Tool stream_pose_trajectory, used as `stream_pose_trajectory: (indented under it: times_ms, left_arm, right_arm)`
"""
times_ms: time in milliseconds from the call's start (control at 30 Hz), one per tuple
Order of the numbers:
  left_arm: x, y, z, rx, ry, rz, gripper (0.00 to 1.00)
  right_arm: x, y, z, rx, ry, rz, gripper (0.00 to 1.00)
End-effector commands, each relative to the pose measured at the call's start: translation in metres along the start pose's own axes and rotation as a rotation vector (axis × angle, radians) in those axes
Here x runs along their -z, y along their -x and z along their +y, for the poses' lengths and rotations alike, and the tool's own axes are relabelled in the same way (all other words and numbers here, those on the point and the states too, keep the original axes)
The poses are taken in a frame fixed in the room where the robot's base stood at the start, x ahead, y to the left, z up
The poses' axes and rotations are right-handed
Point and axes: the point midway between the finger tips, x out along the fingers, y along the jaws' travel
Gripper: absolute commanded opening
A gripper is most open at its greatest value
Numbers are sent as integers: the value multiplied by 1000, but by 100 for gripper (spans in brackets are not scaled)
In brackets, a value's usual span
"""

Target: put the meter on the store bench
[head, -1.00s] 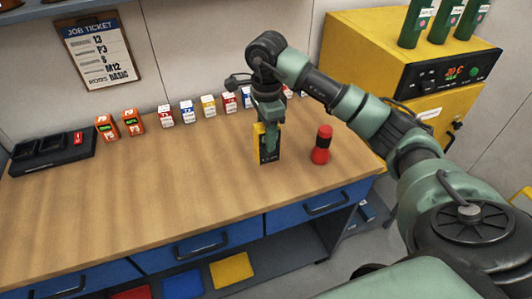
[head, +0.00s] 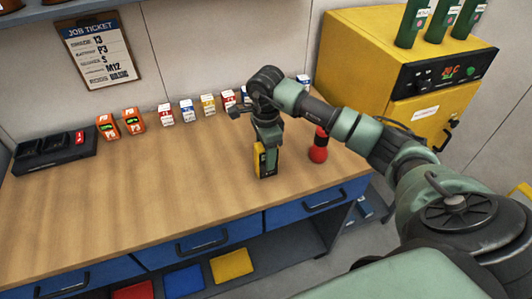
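A yellow and black meter (head: 259,161) is upright at my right gripper (head: 267,150), over the right part of the wood-topped bench (head: 170,190) with blue drawers. The gripper comes down from above, shut on the meter, and its fingers cover part of it. The meter's lower end is at or just above the bench top; I cannot tell whether it touches. My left gripper is not in view.
A red and black cylinder (head: 318,152) stands right of the meter, close to my forearm. Small boxes (head: 187,110), two orange units (head: 107,127) and a black tray (head: 50,152) line the back. A yellow oven (head: 400,60) stands right. The bench's middle and front are clear.

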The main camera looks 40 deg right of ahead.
Motion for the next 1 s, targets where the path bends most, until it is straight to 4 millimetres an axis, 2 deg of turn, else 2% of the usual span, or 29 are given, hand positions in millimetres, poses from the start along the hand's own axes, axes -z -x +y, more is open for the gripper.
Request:
stream_pose_trajectory:
  times_ms: [300,467,567,800,1000]
  left_arm:
    - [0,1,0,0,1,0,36]
    - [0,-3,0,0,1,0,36]
    - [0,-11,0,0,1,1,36]
    - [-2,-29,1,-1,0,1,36]
    - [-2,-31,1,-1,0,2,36]
  right_arm:
    - [0,1,0,0,0,0,60]
    - [0,10,-1,4,0,0,60]
    - [0,26,-2,7,1,0,60]
    - [0,80,-2,8,0,-1,60]
    - [0,112,-1,3,-1,1,60]
